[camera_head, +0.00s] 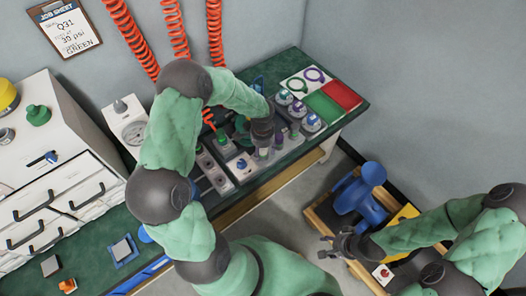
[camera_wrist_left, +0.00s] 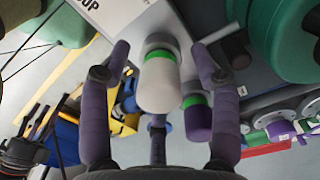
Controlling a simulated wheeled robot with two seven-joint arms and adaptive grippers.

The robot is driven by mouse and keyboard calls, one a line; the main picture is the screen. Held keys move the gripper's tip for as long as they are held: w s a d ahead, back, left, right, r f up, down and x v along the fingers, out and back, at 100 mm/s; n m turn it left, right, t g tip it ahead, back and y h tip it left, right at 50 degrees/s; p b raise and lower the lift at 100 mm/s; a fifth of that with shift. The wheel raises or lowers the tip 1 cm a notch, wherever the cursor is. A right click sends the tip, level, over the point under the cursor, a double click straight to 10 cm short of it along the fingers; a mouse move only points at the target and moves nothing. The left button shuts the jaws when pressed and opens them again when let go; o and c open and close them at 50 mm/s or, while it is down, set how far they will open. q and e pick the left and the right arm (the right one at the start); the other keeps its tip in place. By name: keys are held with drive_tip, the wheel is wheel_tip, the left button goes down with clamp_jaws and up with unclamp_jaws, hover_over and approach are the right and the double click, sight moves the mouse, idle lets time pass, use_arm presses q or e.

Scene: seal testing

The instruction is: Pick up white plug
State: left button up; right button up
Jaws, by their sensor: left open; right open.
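The white plug (camera_wrist_left: 160,84) has a green band and a rounded end. In the left wrist view it stands between the spread purple fingers of my left gripper (camera_wrist_left: 160,48), with gaps on both sides. A purple plug (camera_wrist_left: 197,118) with a green band is close beside it on the right. In the head view my left gripper (camera_head: 262,142) is low over the row of plugs and fixtures on the green bench, and I cannot make out the white plug there. My right gripper (camera_head: 335,246) is open and empty, off the bench at the lower right.
A wooden crate (camera_head: 318,212) with a blue object (camera_head: 362,197) is near my right gripper. White drawers (camera_head: 60,200) stand at the left. Red coiled hoses (camera_head: 133,38) hang behind.

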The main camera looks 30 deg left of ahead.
use_arm(q)
clamp_jaws()
drive_tip(key=shift+r, duration=0.1)
